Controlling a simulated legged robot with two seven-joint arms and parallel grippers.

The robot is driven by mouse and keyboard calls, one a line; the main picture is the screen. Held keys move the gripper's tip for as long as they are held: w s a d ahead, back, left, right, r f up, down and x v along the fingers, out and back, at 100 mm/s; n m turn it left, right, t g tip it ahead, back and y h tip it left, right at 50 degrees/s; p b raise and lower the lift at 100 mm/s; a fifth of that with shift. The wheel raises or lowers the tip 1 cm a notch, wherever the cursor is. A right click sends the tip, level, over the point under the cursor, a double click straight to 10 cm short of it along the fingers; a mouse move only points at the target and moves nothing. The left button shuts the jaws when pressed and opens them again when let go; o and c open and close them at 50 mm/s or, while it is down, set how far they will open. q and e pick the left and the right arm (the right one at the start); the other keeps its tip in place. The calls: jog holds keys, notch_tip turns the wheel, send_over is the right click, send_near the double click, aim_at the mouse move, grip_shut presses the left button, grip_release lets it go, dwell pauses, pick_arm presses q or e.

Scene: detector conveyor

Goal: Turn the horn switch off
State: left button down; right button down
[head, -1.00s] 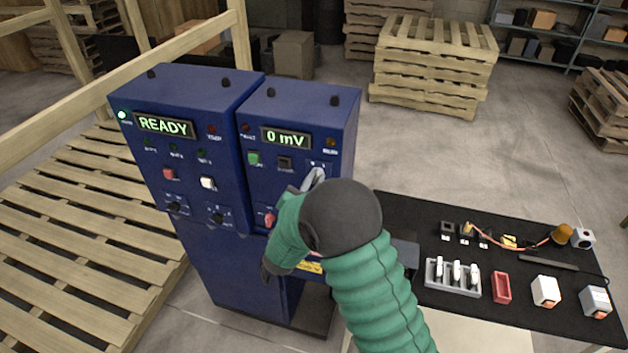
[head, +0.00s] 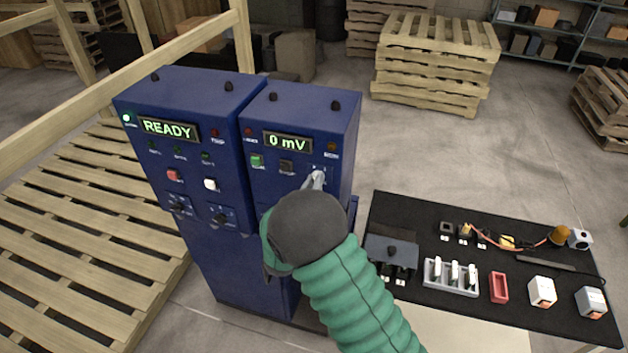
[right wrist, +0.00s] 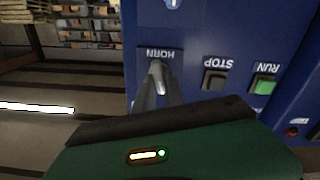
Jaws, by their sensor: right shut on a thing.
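The horn switch, labelled HORN, sits on the right blue cabinet's panel. In the right wrist view its small lever (right wrist: 155,68) shows upside down between my fingertips. My right gripper (head: 316,182) is at the switch in the head view, its fingers shut on the lever; they also show in the right wrist view (right wrist: 157,82). In the head view the fingers and my arm hide most of the switch, and I cannot tell its position. My left gripper is in neither view.
The right cabinet (head: 309,112) shows "0 mV", a green RUN button (head: 257,161) and a dark STOP button (head: 286,166) left of the switch. The left cabinet (head: 190,95) reads READY. A black-topped table (head: 405,215) with small parts stands at right. Pallets (head: 436,65) stand behind.

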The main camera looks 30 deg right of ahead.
jog(key=shift+w+r+n+p, duration=0.15)
jog(key=shift+n+p, duration=0.1)
jog(key=shift+n, duration=0.3)
jog(key=shift+r+n+p, duration=0.15)
jog(key=shift+n+p, duration=0.05)
jog(key=shift+n, duration=0.35)
jog(key=c, duration=1.6)
grip_release()
jog(key=shift+o, duration=0.8)
jog(key=shift+f, duration=0.3)
